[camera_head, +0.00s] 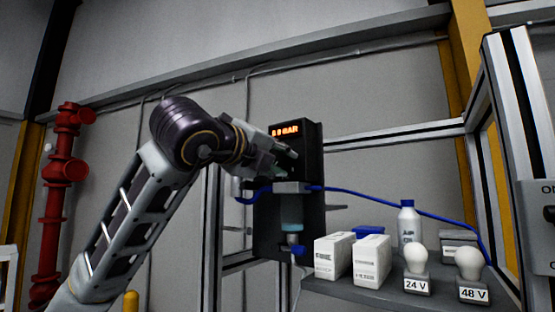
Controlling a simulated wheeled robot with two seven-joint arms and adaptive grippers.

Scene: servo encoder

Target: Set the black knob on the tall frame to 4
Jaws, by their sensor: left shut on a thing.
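A black panel (312,165) is mounted on the tall metal frame, with a lit orange display (285,131) near its top that seems to read 0.0 BAR. Below it is a grey regulator body (291,188) with a bluish clear bowl (292,212). My left gripper (284,163) reaches in from the left, just above the regulator body and under the display. It is shut on the black knob there, which its fingers and the dark panel largely hide. No scale or number on the knob can be read. My right gripper is not in view.
A shelf (375,295) to the right holds two white boxes (333,257), a bottle (409,225) and bulbs marked 24 V (417,262) and 48 V (469,265). A blue hose (385,204) runs right from the regulator. A red pipe (60,185) stands left.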

